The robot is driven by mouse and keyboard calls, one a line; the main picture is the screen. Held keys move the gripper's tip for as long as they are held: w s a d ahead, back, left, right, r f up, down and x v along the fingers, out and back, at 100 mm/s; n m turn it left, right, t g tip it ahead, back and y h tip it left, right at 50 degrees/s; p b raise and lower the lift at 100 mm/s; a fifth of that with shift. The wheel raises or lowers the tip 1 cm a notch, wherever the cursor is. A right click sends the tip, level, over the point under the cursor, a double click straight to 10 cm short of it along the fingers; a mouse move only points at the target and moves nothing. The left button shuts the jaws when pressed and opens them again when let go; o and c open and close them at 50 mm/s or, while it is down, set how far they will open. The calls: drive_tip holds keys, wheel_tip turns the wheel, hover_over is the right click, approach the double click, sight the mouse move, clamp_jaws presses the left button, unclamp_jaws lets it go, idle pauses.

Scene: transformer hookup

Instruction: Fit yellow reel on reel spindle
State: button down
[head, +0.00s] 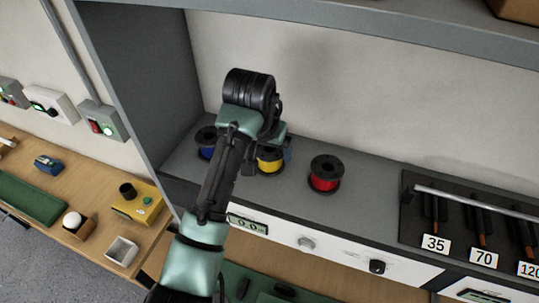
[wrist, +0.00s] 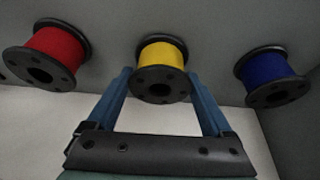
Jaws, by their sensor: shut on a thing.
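The yellow reel (head: 270,162), with black flanges, stands on the grey shelf between the blue and red reels, partly hidden by my arm. In the wrist view the yellow reel (wrist: 162,56) is upright between the two blue fingers of my gripper (wrist: 159,74). The fingers are shut on it, one on each side. It is level with its neighbours and seems to rest on the shelf still. I cannot make out the reel spindle in either view.
The red reel (head: 325,175) and blue reel (head: 206,141) stand close on either side. A dark rack with a metal bar (head: 475,201) and numbered cards is at the right. A grey side panel (head: 140,80) rises at the left; a wooden bench (head: 95,262) lies beyond it.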

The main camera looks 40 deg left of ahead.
drive_tip(key=shift+s+r+b, duration=0.1)
drive_tip(key=shift+r+b, duration=0.15)
drive_tip(key=shift+b, duration=0.4)
